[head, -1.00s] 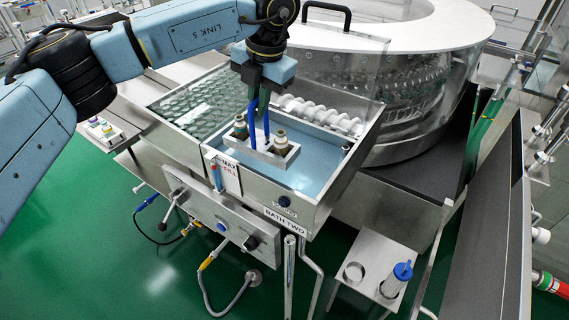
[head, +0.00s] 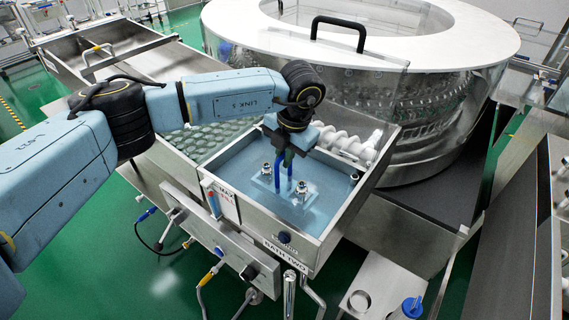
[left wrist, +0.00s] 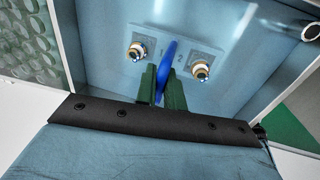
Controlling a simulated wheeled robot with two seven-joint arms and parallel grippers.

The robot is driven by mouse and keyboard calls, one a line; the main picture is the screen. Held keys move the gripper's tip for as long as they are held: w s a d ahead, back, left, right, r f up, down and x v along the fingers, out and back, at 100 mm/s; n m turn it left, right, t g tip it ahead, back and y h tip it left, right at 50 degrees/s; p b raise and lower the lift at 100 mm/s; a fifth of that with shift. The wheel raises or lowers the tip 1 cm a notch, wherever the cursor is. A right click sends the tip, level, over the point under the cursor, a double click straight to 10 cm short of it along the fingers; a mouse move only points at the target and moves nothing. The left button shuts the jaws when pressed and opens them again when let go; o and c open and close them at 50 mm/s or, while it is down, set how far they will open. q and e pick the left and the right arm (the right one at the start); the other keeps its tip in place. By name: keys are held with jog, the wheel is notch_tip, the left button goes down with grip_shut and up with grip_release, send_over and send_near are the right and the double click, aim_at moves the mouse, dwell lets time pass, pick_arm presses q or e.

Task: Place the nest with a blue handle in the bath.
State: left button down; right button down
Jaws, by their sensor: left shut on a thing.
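The nest (head: 280,189) is a small tray with two metal fittings, numbered 1 and 2 in the left wrist view (left wrist: 150,42), and an upright blue handle (head: 276,170). It is inside the bath (head: 325,238), labelled BATH TWO, and its tray looks bluish, as if under the water. Whether it rests on the bath floor I cannot tell. My left gripper (head: 285,158) is directly above the nest; its green fingers are shut on the blue handle, between the two fittings (left wrist: 163,88). My right gripper is not in view.
White spiral rollers (head: 345,143) line the bath's far side, near the clear-walled round washer (head: 400,90). A green-dimpled section (head: 205,140) adjoins the bath's left. A side shelf (head: 375,285) holds a blue-capped container (head: 411,307). Open water surrounds the nest.

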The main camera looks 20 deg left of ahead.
aim_at(284, 185)
pick_arm(q)
notch_tip(284, 185, down, 2)
jog(key=shift+f, duration=0.5)
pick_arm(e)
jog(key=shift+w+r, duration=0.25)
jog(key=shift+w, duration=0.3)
pick_arm(q)
jog(key=shift+f, duration=0.1)
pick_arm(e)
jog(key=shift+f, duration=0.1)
pick_arm(q)
jog(key=c, duration=1.5)
grip_release()
